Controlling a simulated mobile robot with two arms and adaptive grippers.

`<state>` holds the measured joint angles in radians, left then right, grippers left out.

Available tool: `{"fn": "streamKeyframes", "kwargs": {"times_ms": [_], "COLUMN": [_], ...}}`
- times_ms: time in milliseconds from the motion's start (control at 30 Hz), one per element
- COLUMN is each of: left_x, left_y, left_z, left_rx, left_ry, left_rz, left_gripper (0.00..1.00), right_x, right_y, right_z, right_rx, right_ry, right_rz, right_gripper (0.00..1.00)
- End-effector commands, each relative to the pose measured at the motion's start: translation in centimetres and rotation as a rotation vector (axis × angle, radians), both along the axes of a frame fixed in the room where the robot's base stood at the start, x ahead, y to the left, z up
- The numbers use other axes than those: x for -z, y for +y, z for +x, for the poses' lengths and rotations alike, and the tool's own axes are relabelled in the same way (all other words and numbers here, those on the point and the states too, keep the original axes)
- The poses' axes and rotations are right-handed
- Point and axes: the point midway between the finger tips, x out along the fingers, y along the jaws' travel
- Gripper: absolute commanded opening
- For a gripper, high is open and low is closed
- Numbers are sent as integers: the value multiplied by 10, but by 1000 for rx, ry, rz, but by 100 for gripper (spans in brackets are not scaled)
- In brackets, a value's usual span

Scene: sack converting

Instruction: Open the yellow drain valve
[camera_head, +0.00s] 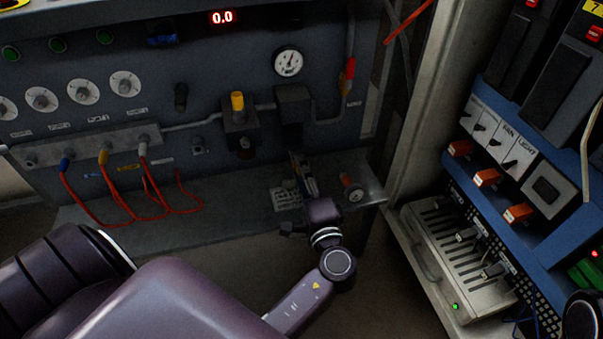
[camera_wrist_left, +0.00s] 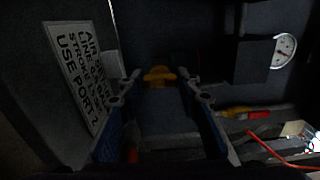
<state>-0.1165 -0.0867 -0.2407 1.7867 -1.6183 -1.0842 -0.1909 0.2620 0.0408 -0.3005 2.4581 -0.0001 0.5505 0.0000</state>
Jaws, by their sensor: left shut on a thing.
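The yellow drain valve (camera_wrist_left: 158,76) is a small winged yellow handle, seen in the left wrist view between the fingers of my left gripper (camera_wrist_left: 160,90). In the head view it is hidden behind the gripper (camera_head: 301,166), which reaches up from the bench front below the dark filter block (camera_head: 293,103). The gripper is shut on the valve. The exact finger contact is too dark to see. My right gripper is out of view.
A yellow knob (camera_head: 237,101) tops the regulator to the left. A round gauge (camera_head: 288,61) and red-yellow lever (camera_head: 348,76) are on the panel. Red cables (camera_head: 118,210) hang left.

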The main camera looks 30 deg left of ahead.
Motion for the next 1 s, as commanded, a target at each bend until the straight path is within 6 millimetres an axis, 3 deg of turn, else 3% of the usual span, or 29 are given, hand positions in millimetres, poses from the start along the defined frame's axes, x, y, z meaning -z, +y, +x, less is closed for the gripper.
{"fn": "streamKeyframes", "kwargs": {"times_ms": [400,433,567,867,1000], "left_x": [0,0,0,0,1], "left_y": [1,1,1,-1,-11], "left_z": [0,0,0,-1,-10], "left_rx": [-2,-2,-2,0,0], "left_ry": [-5,-5,-5,-5,-2], "left_rz": [-4,-4,-4,-4,-6], "left_gripper": [7,34,48,49,49], "right_x": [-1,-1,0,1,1], "right_y": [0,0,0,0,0], "right_z": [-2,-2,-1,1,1], "right_rx": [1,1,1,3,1], "right_ry": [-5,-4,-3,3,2], "right_rz": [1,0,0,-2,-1], "right_gripper": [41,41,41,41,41]}}
